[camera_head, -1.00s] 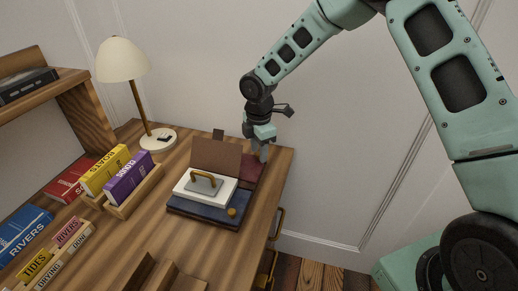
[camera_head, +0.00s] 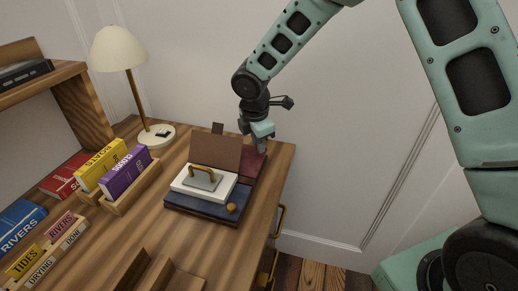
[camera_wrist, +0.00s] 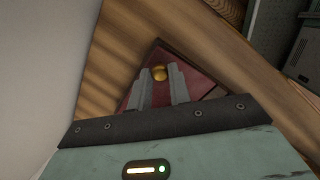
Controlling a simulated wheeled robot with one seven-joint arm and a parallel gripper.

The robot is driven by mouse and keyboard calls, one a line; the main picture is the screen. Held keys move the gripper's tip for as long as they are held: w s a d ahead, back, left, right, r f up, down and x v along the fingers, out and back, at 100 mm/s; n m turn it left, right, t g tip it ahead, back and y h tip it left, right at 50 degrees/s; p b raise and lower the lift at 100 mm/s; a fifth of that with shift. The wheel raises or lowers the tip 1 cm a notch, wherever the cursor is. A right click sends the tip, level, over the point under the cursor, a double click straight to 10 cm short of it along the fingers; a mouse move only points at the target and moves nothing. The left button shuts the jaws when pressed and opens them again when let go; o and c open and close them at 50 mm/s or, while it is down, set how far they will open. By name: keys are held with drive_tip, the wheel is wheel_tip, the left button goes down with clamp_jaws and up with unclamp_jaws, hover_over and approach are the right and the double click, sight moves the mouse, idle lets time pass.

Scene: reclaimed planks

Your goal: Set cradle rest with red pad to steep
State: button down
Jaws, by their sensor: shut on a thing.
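The cradle rest with the red pad (camera_head: 255,164) is at the far right of the desk, partly hidden behind a raised brown board. My gripper (camera_head: 262,147) reaches down to its far right end; the fingertips are hard to make out in the head view. In the wrist view the red pad (camera_wrist: 130,100) lies under my gripper (camera_wrist: 160,78), whose two grey fingers stand on either side of a round brass knob (camera_wrist: 159,73). My gripper is shut on this knob. The rest's tilt cannot be told clearly.
A blue-padded rest (camera_head: 190,207) with a white handled block (camera_head: 203,182) stands nearby, with the brown board (camera_head: 215,153) tilted up behind it. A lamp (camera_head: 125,50) and book racks (camera_head: 125,203) stand to the left. The desk's right edge is close.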

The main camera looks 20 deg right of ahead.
drive_tip(key=s+a+t+h+b, duration=0.1)
drive_tip(key=b, duration=0.3)
drive_tip(key=s+r+t+h+b, duration=0.1)
drive_tip(key=t+b, duration=0.1)
drive_tip(key=b, duration=0.2)
drive_tip(key=shift+s+a+r, duration=0.1)
drive_tip(key=shift+a+r, duration=0.2)
drive_tip(key=shift+a, duration=0.1)
drive_tip(key=shift+s+a+r+t+h+b, duration=0.2)
drive_tip(key=shift+s+r+t+h+b, duration=0.3)
drive_tip(key=shift+b, duration=0.7)
drive_tip(key=shift+w+r, duration=0.1)
drive_tip(key=c, duration=1.3)
unclamp_jaws()
drive_tip(key=p+v, duration=0.3)
drive_tip(key=v, duration=1.4)
drive_tip(key=shift+s+a, duration=0.2)
